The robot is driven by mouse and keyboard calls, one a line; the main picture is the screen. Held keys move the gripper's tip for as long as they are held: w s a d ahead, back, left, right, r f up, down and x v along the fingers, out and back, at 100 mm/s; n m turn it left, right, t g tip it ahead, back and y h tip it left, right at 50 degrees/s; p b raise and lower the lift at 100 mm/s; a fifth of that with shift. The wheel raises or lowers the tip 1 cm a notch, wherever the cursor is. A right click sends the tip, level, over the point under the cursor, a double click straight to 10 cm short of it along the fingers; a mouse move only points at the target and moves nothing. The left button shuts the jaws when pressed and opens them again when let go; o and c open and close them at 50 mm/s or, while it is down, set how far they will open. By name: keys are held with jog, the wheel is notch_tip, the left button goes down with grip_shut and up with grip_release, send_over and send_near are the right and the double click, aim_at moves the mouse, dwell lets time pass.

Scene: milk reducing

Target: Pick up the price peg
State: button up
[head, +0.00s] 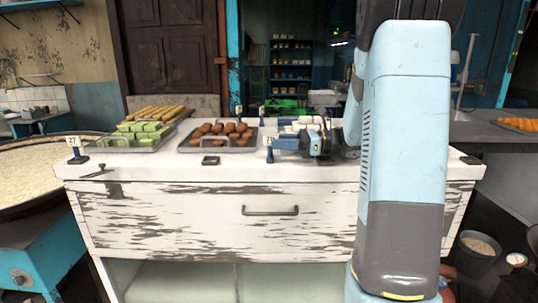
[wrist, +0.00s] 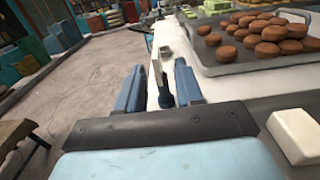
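A price peg stands upright near the front edge of the white counter (head: 330,171), with a white card on top and a dark blue lower part. In the head view the peg (head: 269,150) is at the left end of my gripper (head: 278,143), which reaches in low from the right. In the wrist view the peg (wrist: 158,50) shows between the two blue fingers of my gripper (wrist: 158,72). The fingers are apart, with gaps on both sides of the peg, and hold nothing. Another price peg (head: 74,150) stands at the counter's left front corner.
A tray of round brown sweets (head: 182,148) sits left of the peg, and a tray of green pieces (head: 95,144) is farther left. White blocks (wrist: 297,134) lie close beside my gripper.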

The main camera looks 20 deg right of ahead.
aim_at(264, 142)
jog(key=x, duration=0.5)
grip_shut()
